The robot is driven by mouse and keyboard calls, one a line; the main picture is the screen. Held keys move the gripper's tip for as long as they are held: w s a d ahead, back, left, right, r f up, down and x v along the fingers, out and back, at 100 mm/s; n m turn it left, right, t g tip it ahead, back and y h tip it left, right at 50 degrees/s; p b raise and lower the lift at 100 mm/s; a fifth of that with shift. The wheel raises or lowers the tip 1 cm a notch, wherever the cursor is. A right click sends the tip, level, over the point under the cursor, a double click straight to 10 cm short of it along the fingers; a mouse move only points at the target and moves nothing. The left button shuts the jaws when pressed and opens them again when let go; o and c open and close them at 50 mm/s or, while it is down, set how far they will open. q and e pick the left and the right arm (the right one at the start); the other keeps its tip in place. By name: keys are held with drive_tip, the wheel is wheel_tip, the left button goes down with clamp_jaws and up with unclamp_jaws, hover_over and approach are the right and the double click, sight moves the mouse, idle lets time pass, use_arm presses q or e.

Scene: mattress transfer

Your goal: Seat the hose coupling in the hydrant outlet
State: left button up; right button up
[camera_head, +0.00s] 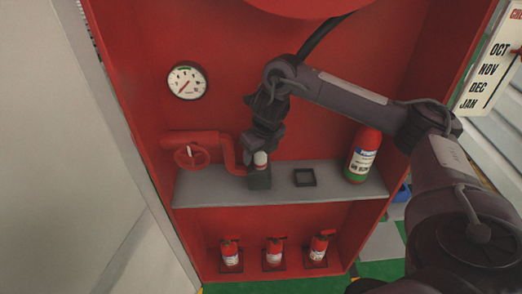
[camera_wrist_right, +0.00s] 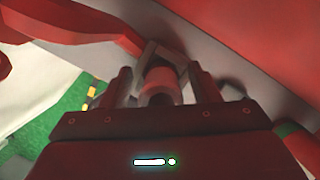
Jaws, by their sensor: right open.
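My right gripper (camera_head: 262,150) is over the grey shelf, pointing down, its jaws open around a small red-and-white cylindrical piece (camera_head: 261,160), which looks like the hose coupling. In the right wrist view the piece (camera_wrist_right: 160,84) is between the open fingers, with a gap on each side. Its lower end is in or behind a dark square block (camera_head: 260,181) on the shelf. How deep the piece sits cannot be told. My left gripper is not in view.
An empty dark square frame (camera_head: 304,177) lies on the shelf (camera_head: 213,187), with a fire extinguisher (camera_head: 363,155) to its right. A valve wheel (camera_head: 190,155) and gauge (camera_head: 187,80) are on the left. A black hose (camera_head: 322,38) passes behind my arm. Three small extinguishers (camera_head: 273,253) stand below.

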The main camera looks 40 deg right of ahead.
drive_tip(key=p+v, duration=0.1)
drive_tip(key=v, duration=0.1)
drive_tip(key=p+v, duration=0.1)
drive_tip(key=v, duration=0.1)
drive_tip(key=p+v, duration=0.1)
drive_tip(key=v, duration=0.1)
drive_tip(key=shift+w, duration=0.3)
drive_tip(key=s+b, duration=0.2)
drive_tip(key=s, duration=1)
drive_tip(key=shift+s+d+f, duration=0.15)
drive_tip(key=shift+d+f, duration=0.05)
drive_tip(key=shift+f, duration=0.25)
